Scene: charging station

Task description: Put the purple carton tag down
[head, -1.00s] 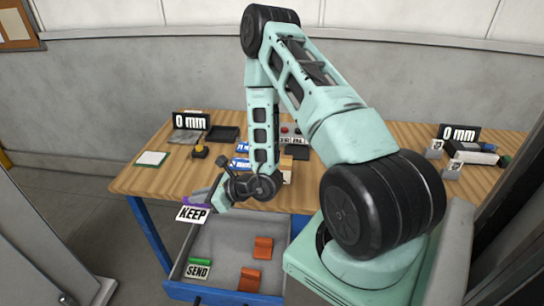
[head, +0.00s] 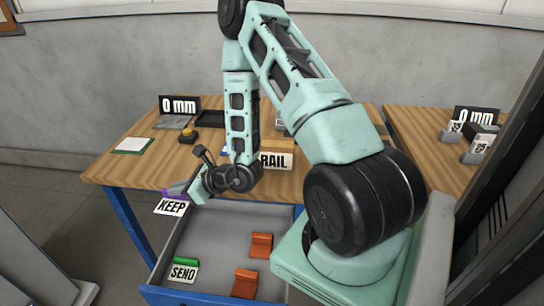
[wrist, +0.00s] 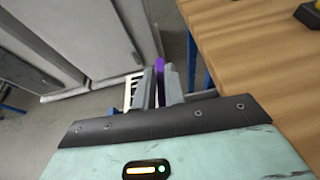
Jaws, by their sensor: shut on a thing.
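The purple carton tag (head: 172,204) has a purple top and a white face reading KEEP. It shows in the head view at the left front edge of the table, above the open drawer's back left corner. My gripper (head: 182,189) is shut on it and holds it up in the air. In the wrist view the purple part of the tag (wrist: 160,68) shows between the two grey fingers of my gripper (wrist: 162,80), with the table edge to the right. Most of the tag is hidden there by the fingers.
The open grey drawer (head: 212,238) holds a green SEND tag (head: 184,270) and two orange pieces (head: 260,245). On the table (head: 120,172) are a 0 mm sign (head: 179,105), a yellow button (head: 188,135), a white-and-green pad (head: 133,145) and a RAIL sign (head: 276,160). The drawer's middle is bare.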

